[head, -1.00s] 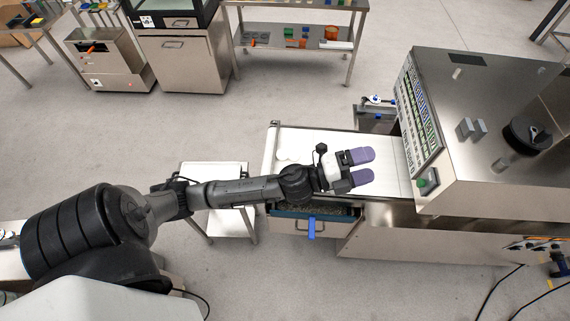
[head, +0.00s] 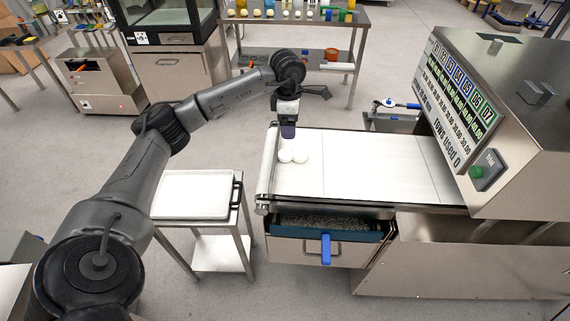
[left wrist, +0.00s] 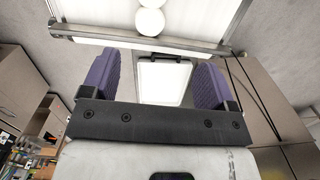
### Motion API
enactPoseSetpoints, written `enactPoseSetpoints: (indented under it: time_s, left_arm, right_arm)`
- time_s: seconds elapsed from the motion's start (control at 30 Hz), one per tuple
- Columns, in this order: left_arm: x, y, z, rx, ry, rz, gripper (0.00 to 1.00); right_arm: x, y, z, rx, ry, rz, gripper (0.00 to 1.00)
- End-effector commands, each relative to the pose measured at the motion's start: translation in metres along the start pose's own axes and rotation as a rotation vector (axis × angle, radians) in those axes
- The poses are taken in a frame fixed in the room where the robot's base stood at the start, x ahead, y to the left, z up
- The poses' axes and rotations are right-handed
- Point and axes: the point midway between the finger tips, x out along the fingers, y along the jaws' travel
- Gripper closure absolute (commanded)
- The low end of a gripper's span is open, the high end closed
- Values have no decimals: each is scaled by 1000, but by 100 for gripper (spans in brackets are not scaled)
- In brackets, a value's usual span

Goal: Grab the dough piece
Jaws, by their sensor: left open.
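Two round white dough pieces lie side by side, seemingly touching, near the left end of the white conveyor belt (head: 370,165): the left dough piece (head: 284,156) and the right dough piece (head: 301,156). They also show at the top of the left wrist view, one dough piece (left wrist: 150,21) whole and the other cut by the edge. My left gripper (head: 288,132) points down just behind them, its purple fingers appearing above the belt. In the left wrist view the fingers (left wrist: 153,82) are wide apart with nothing between them. My right gripper is not in view.
A white tray (head: 165,209) with a dark handle sits on a small stand left of the belt. The dough machine (head: 520,120) with its display stands at the right. An open drawer (head: 340,254) with a blue handle is below the belt. A shelf table stands behind.

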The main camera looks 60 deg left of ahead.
Motion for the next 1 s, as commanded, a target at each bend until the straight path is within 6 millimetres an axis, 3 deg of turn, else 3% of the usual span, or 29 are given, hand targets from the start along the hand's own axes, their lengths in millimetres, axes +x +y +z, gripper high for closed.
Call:
enactPoseSetpoints:
  time_s: [0.13,0.5,1.0]
  left_arm:
    - [15,6,-14,-18,46,11,20]
    - [72,8,-17,-18,48,12,20]
    - [101,10,-18,-19,46,11,20]
  right_arm:
    - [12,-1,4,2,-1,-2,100]
    - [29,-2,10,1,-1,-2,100]
    - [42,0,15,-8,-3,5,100]
